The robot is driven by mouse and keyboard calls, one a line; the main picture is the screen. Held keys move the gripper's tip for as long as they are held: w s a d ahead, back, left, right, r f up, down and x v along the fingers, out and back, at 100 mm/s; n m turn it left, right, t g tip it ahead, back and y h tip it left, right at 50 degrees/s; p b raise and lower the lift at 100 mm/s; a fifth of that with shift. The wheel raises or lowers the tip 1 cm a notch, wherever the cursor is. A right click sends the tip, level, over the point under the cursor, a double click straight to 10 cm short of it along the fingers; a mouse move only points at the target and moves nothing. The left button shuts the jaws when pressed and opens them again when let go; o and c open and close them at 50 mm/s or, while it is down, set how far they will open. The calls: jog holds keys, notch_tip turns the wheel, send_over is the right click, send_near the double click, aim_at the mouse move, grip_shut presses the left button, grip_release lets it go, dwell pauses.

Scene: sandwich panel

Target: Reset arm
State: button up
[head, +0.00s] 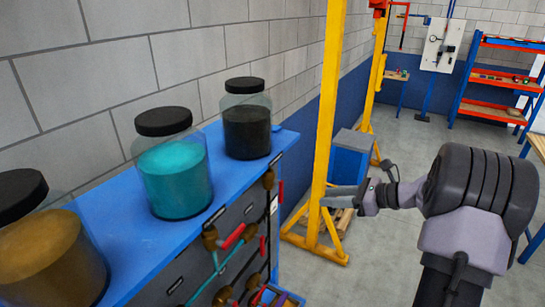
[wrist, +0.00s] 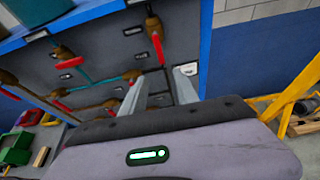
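My gripper (head: 338,196) is held out level in the head view, in front of the foot of a yellow post and to the right of the blue cabinet. In the wrist view its two grey fingers (wrist: 158,75) stand apart with nothing held between them. Behind them is the dark cabinet front with its pipes and red-handled valves. My arm's dark, ribbed wrist joint is at the right of the head view.
The blue cabinet (head: 285,140) carries jars with brown, teal (head: 175,180) and dark contents. Yellow posts (head: 328,110) stand beside the wall. A red-shelved rack (head: 495,80) is at the back right. Grey floor (head: 400,150) lies open between.

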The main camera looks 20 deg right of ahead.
jog(key=s+a+f+n+g+h+b, duration=0.1)
jog(key=s+a+f+n+g+b, duration=0.2)
jog(key=a+b, duration=0.4)
jog(key=s+a+f+n+g+b, duration=0.1)
jog(key=s+a+f+n+b, duration=0.2)
jog(key=a+f+n+b, duration=0.45)
jog(key=s+a+f+n+g+h+b, duration=0.15)
jog(key=s+a+b, duration=0.3)
jog(key=a, duration=0.45)
jog(key=s+a+f+n+h+b, duration=0.2)
jog(key=s+a+f+n+b, duration=0.1)
jog(key=s+f+n+b, duration=0.3)
jog(key=s+a+f+n+h+b, duration=0.1)
jog(key=s+a+f+n+b, duration=0.2)
jog(key=s+f+n+b, duration=0.3)
jog(key=shift+s+f+t+h+b, duration=0.35)
jog(key=shift+s+f+b, duration=0.45)
jog(key=shift+s+f, duration=0.5)
